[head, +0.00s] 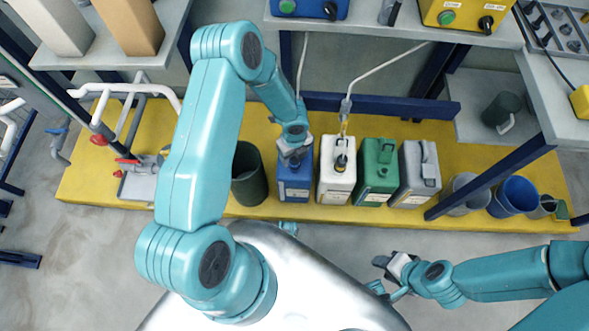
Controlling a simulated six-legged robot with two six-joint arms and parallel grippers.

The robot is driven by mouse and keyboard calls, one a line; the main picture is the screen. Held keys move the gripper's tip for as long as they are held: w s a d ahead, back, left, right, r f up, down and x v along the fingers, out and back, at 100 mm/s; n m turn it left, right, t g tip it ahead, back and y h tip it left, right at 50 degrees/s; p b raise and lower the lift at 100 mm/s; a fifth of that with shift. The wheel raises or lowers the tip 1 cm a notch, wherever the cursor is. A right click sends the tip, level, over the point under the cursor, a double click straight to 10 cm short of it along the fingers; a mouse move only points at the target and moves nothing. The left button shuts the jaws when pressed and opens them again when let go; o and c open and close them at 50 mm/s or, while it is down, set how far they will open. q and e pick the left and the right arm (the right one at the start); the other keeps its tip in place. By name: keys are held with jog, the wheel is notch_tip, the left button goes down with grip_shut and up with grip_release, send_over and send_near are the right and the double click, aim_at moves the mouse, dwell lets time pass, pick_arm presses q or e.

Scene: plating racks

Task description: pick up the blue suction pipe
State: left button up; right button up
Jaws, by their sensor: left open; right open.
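The blue canister (294,187) stands on the yellow platform, left of the white canister. My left gripper (294,158) is open, pointing down at the top of the blue canister and covering its opening. A thin white hose (303,65) comes down from above and passes out of sight behind my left wrist. No blue pipe shows clearly; whatever is at the hose's lower end is hidden by my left arm. My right gripper (382,266) is open and empty, low over the grey floor in front of the platform.
A second hose ends in a pipe (345,112) in the white canister (335,178). Green (375,180) and grey (414,182) canisters stand to the right. A dark bin (249,186) stands close left. A shelf with a blue box (310,8) overhangs behind.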

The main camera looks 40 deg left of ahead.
pick_arm(q)
jog(key=shift+f, duration=0.5)
jog(key=shift+c, duration=0.3)
grip_shut()
jog(key=shift+r, duration=0.15)
notch_tip(320, 180, up, 28)
jog(key=p, duration=0.9)
